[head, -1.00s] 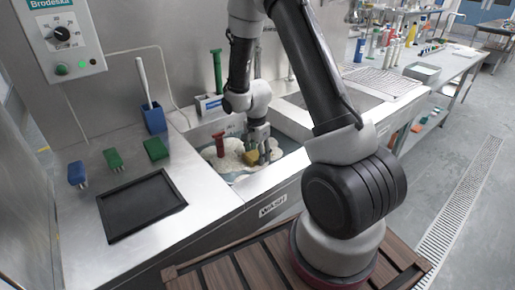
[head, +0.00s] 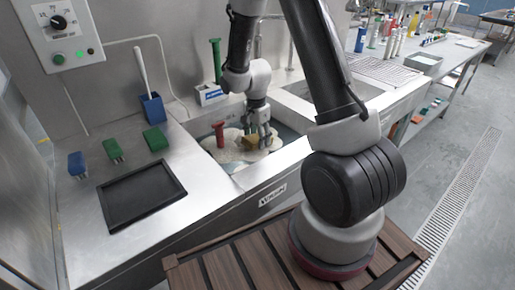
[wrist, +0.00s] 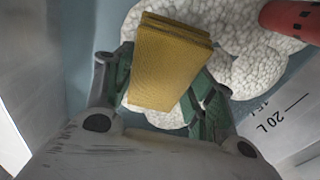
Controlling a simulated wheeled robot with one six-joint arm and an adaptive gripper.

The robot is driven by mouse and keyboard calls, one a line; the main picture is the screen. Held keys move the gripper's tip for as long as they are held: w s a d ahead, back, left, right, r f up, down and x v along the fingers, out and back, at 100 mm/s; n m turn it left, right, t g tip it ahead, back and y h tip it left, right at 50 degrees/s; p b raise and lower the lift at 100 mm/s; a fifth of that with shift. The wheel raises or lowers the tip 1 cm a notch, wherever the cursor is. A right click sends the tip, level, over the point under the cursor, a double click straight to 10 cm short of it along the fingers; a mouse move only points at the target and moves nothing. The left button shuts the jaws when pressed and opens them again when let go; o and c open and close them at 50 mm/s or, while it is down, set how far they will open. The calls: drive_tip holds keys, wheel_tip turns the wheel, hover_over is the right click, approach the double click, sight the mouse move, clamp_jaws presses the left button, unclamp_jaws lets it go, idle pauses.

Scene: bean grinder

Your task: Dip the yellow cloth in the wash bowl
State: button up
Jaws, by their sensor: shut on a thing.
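The yellow cloth (wrist: 170,62) is a folded block held between the green-padded fingers of my gripper (wrist: 163,95) in the wrist view. In the head view, my gripper (head: 258,137) is low inside the wash bowl (head: 284,158), with the cloth (head: 250,142) at the foam. White foam (wrist: 255,70) lies right behind and beside the cloth. The bowl holds bluish water and has a litre scale on its wall. I cannot tell whether the cloth is in the water or just above it.
A red-handled tool (head: 218,133) stands in the foam, left of my gripper; it also shows in the wrist view (wrist: 292,20). A green-handled tool (head: 216,60) stands behind the bowl. A black tray (head: 140,194), green brushes (head: 113,149) and a blue brush (head: 77,164) are on the left counter.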

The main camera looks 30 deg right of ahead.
sight(257, 138)
wheel_tip(257, 138, up, 14)
drive_tip(key=shift+f, duration=0.2)
idle(0.6)
